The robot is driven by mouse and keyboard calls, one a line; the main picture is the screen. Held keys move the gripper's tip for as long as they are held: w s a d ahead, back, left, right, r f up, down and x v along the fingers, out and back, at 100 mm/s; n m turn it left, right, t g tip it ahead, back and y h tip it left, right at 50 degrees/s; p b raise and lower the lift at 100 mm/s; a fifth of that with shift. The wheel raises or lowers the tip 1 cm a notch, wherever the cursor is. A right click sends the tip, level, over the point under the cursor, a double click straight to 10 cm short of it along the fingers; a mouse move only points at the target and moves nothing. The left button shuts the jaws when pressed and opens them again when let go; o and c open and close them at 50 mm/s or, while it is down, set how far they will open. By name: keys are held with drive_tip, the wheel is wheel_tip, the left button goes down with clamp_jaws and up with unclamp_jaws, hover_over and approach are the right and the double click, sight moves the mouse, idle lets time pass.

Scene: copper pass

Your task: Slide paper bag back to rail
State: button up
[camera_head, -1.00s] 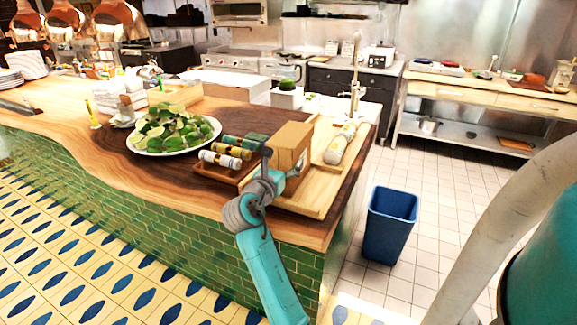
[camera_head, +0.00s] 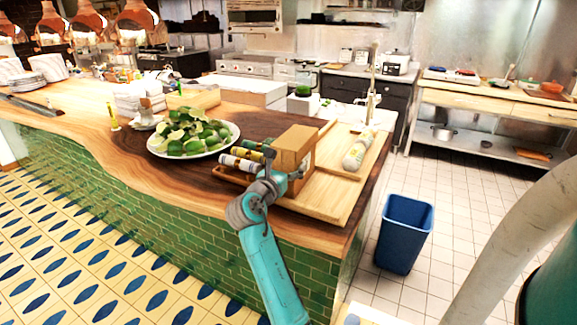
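The paper bag (camera_head: 295,146) is a brown box-like shape near the counter's right end. It stands upright over the left part of a light wooden tray (camera_head: 330,199). A raised wooden strip (camera_head: 334,170), which may be the rail, runs across the tray to the right of the bag. My gripper (camera_head: 292,175) is at the bag's near side, low down.
A rolled bottle-like item (camera_head: 357,152) lies on the tray's right part. Several jars (camera_head: 242,160) lie in a small tray left of the bag. A plate of limes (camera_head: 193,134) is farther left. A blue bin (camera_head: 404,233) stands on the floor at right.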

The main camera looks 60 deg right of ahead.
drive_tip(key=shift+o, duration=1.3)
drive_tip(key=a, duration=0.4)
drive_tip(key=s+a, duration=0.1)
drive_tip(key=a, duration=0.7)
drive_tip(key=shift+s, duration=0.3)
